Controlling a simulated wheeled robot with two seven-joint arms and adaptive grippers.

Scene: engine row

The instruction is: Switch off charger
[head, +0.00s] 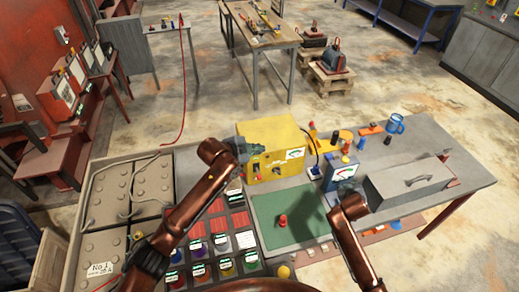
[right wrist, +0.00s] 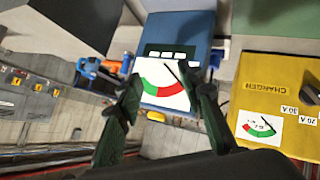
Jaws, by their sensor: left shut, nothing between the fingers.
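The yellow charger (head: 272,133) stands at the back of the bench, with a dial on its front. The switch is not clearly seen there. My right gripper (right wrist: 165,95) is open, its dark green fingers apart in front of a blue meter box (right wrist: 198,28); I cannot tell whether they touch it.
The blue meter box (head: 329,185) stands right of the charger. A grey lidded box (head: 405,188) is farther right. A green mat (head: 270,232) bears a red knobbed piece. Large batteries (head: 105,222) fill the left. A blue mug (head: 395,124) stands at the back.

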